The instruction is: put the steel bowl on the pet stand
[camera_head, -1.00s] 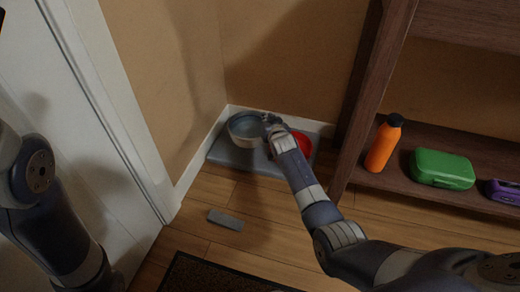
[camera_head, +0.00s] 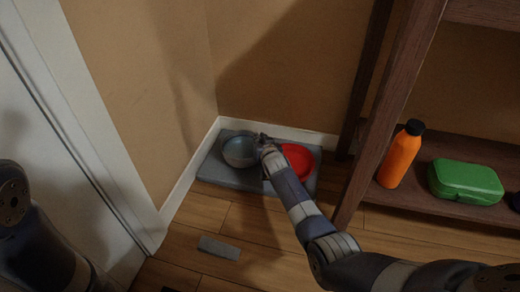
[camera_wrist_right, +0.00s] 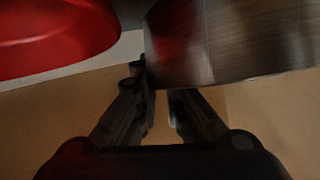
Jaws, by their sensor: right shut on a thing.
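The steel bowl (camera_head: 240,152) is at the left part of the low grey pet stand (camera_head: 228,180) in the corner. My right gripper (camera_head: 264,142) is at the bowl's right rim, shut on it. In the right wrist view the bowl (camera_wrist_right: 235,45) fills the upper right, close to my finger tips (camera_wrist_right: 155,82). Whether the bowl's base touches the stand is hidden. A red bowl (camera_head: 299,160) sits on the stand's right part, partly behind my right arm; it also shows in the right wrist view (camera_wrist_right: 50,35). My left gripper is out of view.
A brown shelf (camera_head: 420,212) on the right holds an orange bottle (camera_head: 400,155) and a green box (camera_head: 466,181). A small grey block (camera_head: 219,248) lies on the wooden floor in front of the stand. Walls close off the stand's back and left.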

